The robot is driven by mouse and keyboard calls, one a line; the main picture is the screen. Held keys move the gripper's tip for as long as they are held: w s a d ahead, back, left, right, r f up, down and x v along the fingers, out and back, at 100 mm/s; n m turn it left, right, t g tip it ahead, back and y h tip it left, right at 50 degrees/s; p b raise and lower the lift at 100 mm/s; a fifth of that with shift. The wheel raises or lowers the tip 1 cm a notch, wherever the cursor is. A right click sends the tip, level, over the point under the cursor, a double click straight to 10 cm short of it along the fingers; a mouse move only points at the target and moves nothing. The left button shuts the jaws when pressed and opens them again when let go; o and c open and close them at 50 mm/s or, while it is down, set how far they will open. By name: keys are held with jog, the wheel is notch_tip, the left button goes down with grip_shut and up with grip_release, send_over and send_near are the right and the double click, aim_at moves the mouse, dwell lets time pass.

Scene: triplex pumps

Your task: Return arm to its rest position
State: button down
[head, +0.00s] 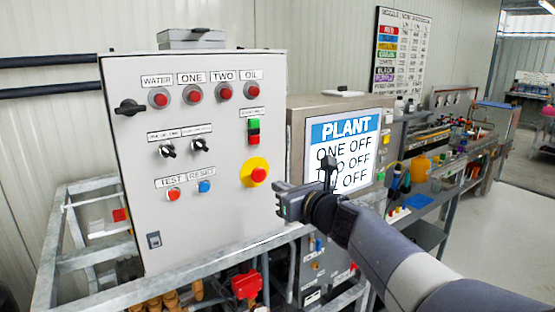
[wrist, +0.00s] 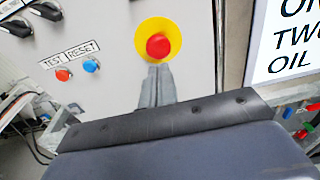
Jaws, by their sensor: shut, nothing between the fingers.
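My gripper (head: 281,200) is in front of the lower right part of the grey control panel (head: 205,222), below and right of the red emergency button on its yellow plate (head: 255,172). Its fingers are shut with nothing between them. In the wrist view the shut fingers (wrist: 156,80) point up toward the red button (wrist: 158,46). I cannot tell the exact gap to the panel. My arm reaches in from the lower right of the head view.
A screen (head: 345,150) reading PLANT stands right of the panel, partly hidden by my wrist. A metal frame (head: 75,262) surrounds the panel's base. A workbench with bottles and tools (head: 440,165) runs to the back right. Open floor (head: 510,220) lies at right.

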jog(key=shift+v, duration=1.45)
jog(key=shift+s+r, duration=0.1)
jog(key=shift+r, duration=0.05)
jog(key=shift+a, duration=0.1)
